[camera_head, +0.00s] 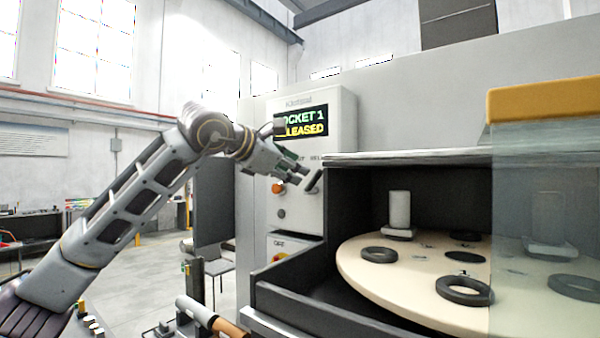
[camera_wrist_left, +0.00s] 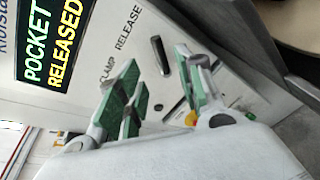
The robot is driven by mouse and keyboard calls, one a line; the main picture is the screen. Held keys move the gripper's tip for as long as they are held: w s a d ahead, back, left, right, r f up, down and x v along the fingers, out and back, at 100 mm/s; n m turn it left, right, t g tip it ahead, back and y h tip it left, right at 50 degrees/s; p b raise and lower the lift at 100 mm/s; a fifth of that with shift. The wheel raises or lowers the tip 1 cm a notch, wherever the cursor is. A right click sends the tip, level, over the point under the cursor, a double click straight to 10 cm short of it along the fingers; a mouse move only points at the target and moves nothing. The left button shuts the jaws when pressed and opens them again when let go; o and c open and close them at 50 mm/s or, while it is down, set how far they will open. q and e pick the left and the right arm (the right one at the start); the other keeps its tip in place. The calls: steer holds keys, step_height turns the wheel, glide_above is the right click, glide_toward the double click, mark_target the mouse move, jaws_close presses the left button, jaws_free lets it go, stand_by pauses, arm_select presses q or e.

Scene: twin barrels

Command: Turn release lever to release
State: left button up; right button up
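The release lever (camera_head: 314,182) is a short dark handle on the grey control panel. In the head view it leans, its upper end to the right. In the left wrist view the lever (camera_wrist_left: 160,56) stands below the words CLAMP and RELEASE. My left gripper (camera_head: 295,172) is just left of the lever in the head view. In the wrist view its green-padded fingers (camera_wrist_left: 160,72) are spread, with the lever in the gap between them, and I see no finger clearly touching it. The display (camera_head: 301,124) reads POCKET 1 RELEASED. My right gripper is not in view.
An orange button (camera_head: 278,188) and a dark knob sit on the panel below the gripper. To the right, a round cream turntable (camera_head: 400,290) carries black rings and a pale upright part, partly behind a clear guard (camera_head: 540,220). Open floor lies left.

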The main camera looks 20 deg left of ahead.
arm_select(q)
steer(key=shift+s+a+r, duration=0.15)
steer(key=shift+s+a, duration=0.1)
steer(key=shift+s, duration=0.3)
